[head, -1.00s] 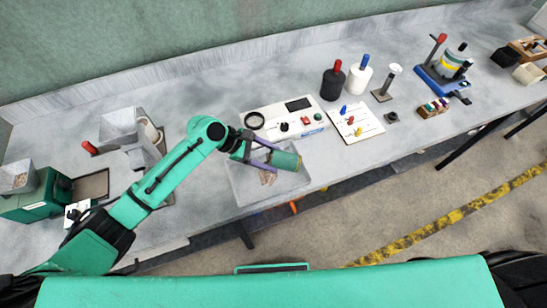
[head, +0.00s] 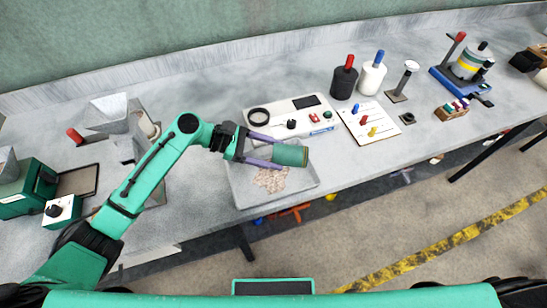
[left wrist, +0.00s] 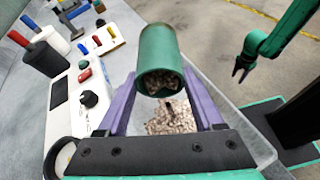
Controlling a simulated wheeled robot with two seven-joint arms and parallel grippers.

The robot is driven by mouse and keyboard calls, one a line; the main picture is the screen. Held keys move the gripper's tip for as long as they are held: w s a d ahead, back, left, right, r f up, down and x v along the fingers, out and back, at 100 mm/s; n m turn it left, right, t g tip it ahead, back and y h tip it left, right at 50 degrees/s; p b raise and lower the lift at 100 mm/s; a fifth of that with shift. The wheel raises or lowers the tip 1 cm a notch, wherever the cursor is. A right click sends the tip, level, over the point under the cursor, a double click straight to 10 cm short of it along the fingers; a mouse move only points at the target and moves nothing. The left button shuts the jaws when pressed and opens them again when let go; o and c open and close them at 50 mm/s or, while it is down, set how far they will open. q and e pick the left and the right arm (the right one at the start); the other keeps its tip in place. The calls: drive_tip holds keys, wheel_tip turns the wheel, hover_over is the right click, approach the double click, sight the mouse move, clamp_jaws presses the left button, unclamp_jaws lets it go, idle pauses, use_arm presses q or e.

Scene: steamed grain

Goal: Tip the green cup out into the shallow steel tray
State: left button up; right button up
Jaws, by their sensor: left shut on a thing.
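The green cup (head: 290,155) is held on its side above the shallow steel tray (head: 312,178). My left gripper (head: 277,151) is shut on it, its purple fingers along both sides. In the left wrist view the cup (left wrist: 160,50) has its mouth tipped down toward the camera, with some grain (left wrist: 158,82) inside. A pile of pale grain (head: 270,180) lies on the tray floor below, apart from the cup. My right gripper (left wrist: 241,70) shows small in the left wrist view, its dark fingers apart and empty.
A white control box (head: 290,118) stands just behind the tray. A white board with coloured pegs (head: 370,122) and black (head: 344,82) and white (head: 371,79) bottles are to its right. A steel hopper (head: 112,112) stands left. The tray lies near the bench's front edge.

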use_arm(q)
drive_tip(key=h+b, duration=0.1)
drive_tip(key=b, duration=0.1)
drive_tip(key=h+b, duration=0.1)
drive_tip(key=b, duration=0.1)
drive_tip(key=h+b, duration=0.1)
drive_tip(key=b, duration=0.1)
drive_tip(key=shift+a+r+h, duration=0.25)
drive_tip(key=shift+a+h, duration=0.1)
drive_tip(key=shift+h, duration=0.05)
idle(0.6)
